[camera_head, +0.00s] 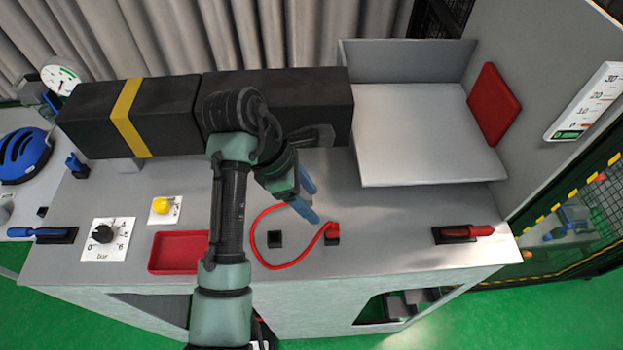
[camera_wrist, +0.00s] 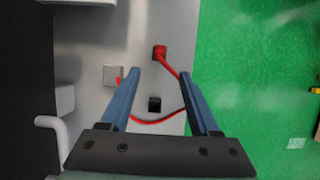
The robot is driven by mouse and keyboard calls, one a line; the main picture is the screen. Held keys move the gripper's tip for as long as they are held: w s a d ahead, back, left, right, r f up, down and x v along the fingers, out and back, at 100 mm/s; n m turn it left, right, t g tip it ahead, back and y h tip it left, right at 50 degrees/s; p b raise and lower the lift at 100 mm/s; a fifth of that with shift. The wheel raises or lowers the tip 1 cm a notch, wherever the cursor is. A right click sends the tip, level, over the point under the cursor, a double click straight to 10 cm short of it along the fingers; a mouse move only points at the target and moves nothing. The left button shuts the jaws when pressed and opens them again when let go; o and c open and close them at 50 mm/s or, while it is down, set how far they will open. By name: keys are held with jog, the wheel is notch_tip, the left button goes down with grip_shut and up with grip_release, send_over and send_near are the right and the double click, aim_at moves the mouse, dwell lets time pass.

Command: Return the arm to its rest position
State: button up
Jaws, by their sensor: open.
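My gripper (camera_head: 316,205) is open, its two blue fingers apart above the bench top (camera_head: 400,222). In the wrist view my gripper (camera_wrist: 159,70) has nothing between its fingertips but the bench below. A red cable (camera_head: 258,250) loops on the bench, with a red plug (camera_head: 332,228) at its right end in a black socket. The cable (camera_wrist: 152,121) runs under the fingers in the wrist view; its other end is by a small grey block (camera_wrist: 113,75). An empty-looking black socket (camera_head: 274,239) lies inside the loop. My arm reaches up from the front edge and bends right.
A long black box (camera_head: 290,95) stands behind my arm. A grey raised platform (camera_head: 425,135) is to its right. A red tray (camera_head: 177,252), a yellow button (camera_head: 162,205), a dial (camera_head: 103,234) and a red handle (camera_head: 480,231) sit around the bench. A mesh fence (camera_head: 580,210) is far right.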

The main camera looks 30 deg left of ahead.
dwell(0.4)
jog(key=w+d+r+m+t+y+b, duration=0.1)
jog(key=w+d+r+m+t+b, duration=0.15)
jog(key=w, duration=0.25)
jog(key=w+d+r+m+t+y+b, duration=0.1)
jog(key=w+m+t+b, duration=0.2)
jog(key=w+m, duration=0.15)
jog(key=w+d+r+m+t+y+b, duration=0.1)
jog(key=w+d+r+m+t+b, duration=0.25)
jog(key=r, duration=0.35)
jog(key=w+d+r+m+t+b, duration=0.2)
jog(key=d+r+m+t, duration=0.15)
jog(key=r, duration=0.35)
jog(key=s+d+r+m+t+b, duration=0.3)
jog(key=s+d+r+m+t, duration=0.1)
jog(key=s+r, duration=0.4)
jog(key=s+d+r+m+t+b, duration=0.3)
jog(key=s+r+m+t, duration=0.3)
jog(key=r, duration=0.5)
jog(key=s+t, duration=0.2)
jog(key=s, duration=0.1)
jog(key=shift+s+d+r+m+y, duration=0.2)
jog(key=shift+s+d+m+y, duration=0.1)
jog(key=shift+d+m, duration=0.1)
jog(key=shift+t, duration=0.25)
